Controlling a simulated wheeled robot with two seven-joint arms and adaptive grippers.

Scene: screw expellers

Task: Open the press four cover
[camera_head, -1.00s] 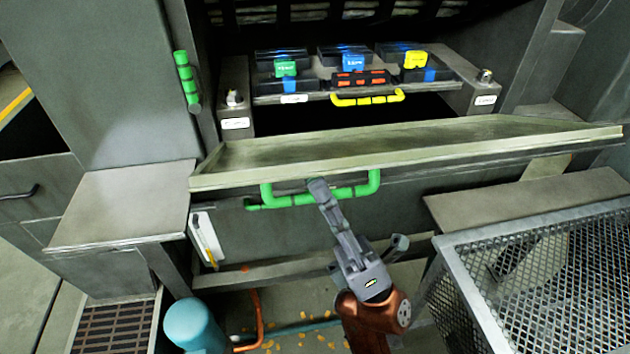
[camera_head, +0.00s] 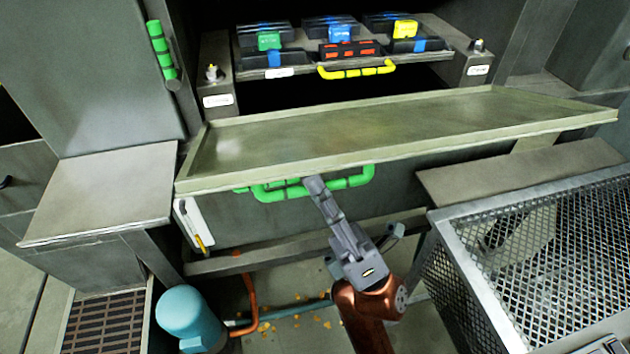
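The cover appears to be the wide metal panel (camera_head: 390,122) with raised edges, standing out below the machine's opening in the head view. Its upper face shows broadly. A green bar handle (camera_head: 355,181) is under its front edge. My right gripper (camera_head: 316,184) reaches up from below, its fingertips at the middle of the handle and just under the panel's front edge. It overlaps the handle in the picture. The fingers are seen nearly side-on, so whether they are closed around the bar cannot be told. My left gripper is not in view.
Behind the panel is a shelf with black boxes, coloured tags and a yellow handle (camera_head: 356,71). A wire mesh basket (camera_head: 535,250) stands close to the right of my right arm. A blue cylinder (camera_head: 188,318) stands low left. A grey side ledge (camera_head: 105,195) is at left.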

